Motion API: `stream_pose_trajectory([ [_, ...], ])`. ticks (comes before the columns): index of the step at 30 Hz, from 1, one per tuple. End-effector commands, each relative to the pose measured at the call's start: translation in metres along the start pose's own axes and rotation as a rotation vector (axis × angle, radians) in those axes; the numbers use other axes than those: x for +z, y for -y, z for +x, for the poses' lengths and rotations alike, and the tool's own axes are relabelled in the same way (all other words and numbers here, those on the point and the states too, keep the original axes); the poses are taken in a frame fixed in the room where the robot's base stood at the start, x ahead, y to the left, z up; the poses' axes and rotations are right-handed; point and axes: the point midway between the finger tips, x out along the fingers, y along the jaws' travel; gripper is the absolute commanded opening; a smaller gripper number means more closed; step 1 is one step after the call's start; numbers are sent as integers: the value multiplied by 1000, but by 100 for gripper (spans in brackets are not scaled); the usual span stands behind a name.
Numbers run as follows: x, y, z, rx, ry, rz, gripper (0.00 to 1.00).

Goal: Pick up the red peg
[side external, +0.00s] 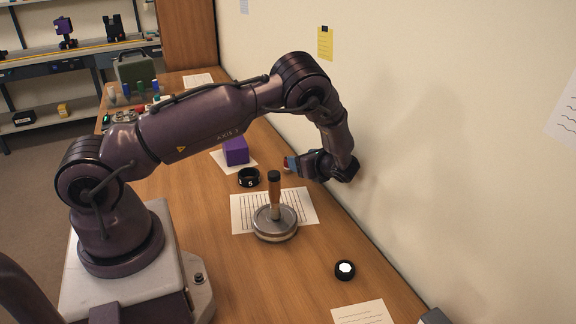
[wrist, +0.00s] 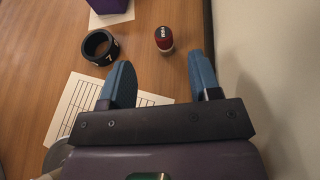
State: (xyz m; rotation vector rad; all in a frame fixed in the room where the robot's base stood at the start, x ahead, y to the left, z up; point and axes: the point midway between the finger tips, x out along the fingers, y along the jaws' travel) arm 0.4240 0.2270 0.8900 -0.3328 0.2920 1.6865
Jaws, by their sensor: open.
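A small peg (wrist: 164,39) with a red body, a dark lettered top and a pale lower end is on the wooden table in the wrist view. It lies beyond my gripper (wrist: 160,62), ahead of the gap between the two blue fingers, and nothing touches it. In the side view my gripper (side external: 293,163) is at the right side of the table near the wall, tilted over. A small red and pale patch of the peg (side external: 287,169) shows beside the fingertips there, mostly hidden. My gripper is open and empty.
A black numbered ring (wrist: 100,46) lies left of the peg. A purple block (side external: 236,151) stands farther back. A round metal base with an upright brown handle (side external: 275,200) stands on a lined sheet (side external: 245,212). A black round part (side external: 345,270) lies nearer. The wall (side external: 400,130) is close on the right.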

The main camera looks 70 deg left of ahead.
Motion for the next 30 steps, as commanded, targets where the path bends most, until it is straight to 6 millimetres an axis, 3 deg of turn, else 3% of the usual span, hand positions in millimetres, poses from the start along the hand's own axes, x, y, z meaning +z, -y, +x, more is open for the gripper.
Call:
stream_pose_trajectory([
  [4,0,-1,28,4,0,-1,57],
  [11,-1,0,45,2,-1,-2,57],
  [21,-8,2,90,3,-1,-4,57],
  [30,-7,3,94,0,-1,-3,57],
])
